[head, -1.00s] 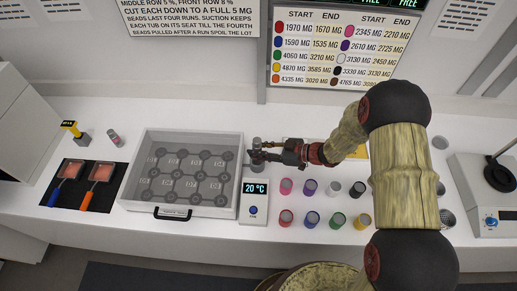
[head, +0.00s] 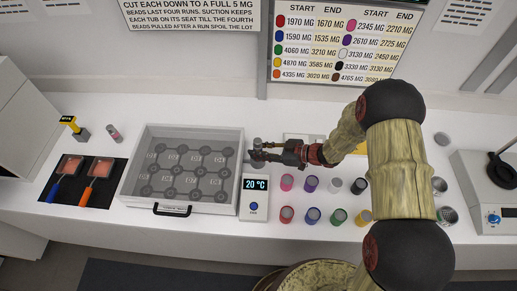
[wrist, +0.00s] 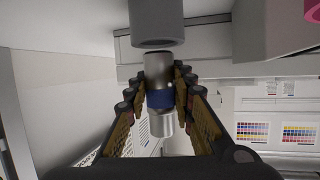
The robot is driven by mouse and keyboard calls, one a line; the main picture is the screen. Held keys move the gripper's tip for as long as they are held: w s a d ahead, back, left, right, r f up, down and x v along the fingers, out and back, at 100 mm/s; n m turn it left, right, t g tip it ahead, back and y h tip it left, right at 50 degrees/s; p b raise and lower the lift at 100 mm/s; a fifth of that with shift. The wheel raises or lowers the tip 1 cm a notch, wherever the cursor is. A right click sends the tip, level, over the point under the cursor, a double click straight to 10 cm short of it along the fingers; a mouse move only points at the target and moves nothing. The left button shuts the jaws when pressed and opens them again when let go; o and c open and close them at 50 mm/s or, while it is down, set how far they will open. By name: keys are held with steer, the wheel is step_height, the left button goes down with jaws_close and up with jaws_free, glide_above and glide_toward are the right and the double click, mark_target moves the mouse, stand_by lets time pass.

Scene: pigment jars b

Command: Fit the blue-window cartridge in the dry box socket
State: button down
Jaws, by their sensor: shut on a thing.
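In the wrist view, my gripper (wrist: 160,80) is shut on a silver cartridge (wrist: 159,68) with a dark blue band, held between its two padded fingers. A grey cylindrical part (wrist: 156,25) is close to the cartridge's far end; I cannot tell whether they touch or whether this is the socket. In the head view, my gripper (head: 257,154) is just beyond the 20 °C display unit (head: 254,206), beside the large clear-topped box (head: 236,141). A small grey cylinder (head: 257,141) shows at the fingertips, its details too small to tell.
Several coloured jars (head: 312,184) stand right of the display unit. A pink-banded tube (head: 114,132) and a yellow-topped device (head: 70,125) are at the left, behind a black mat (head: 103,197) with two handled tools. A scale (head: 487,195) stands far right.

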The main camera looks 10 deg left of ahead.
steer(key=shift+f+b, duration=0.5)
steer(key=shift+f, duration=0.55)
steer(key=shift+s+d+f+b, duration=0.1)
steer(key=shift+s+f+b, duration=0.25)
steer(key=shift+f, duration=0.25)
steer(key=shift+s+d+f+b, duration=0.1)
steer(key=shift+s+f+b, duration=0.2)
steer(key=shift+f, duration=0.3)
steer(key=shift+s+f, duration=0.1)
steer(key=shift+f, duration=0.15)
steer(key=c, duration=1.4)
jaws_free()
steer(key=shift+f, duration=0.1)
steer(key=d+r, duration=0.2)
steer(key=d, duration=0.1)
steer(key=d+r, duration=0.2)
steer(key=d, duration=0.2)
steer(key=d+r, duration=0.3)
steer(key=d, duration=0.1)
steer(key=shift+s, duration=0.15)
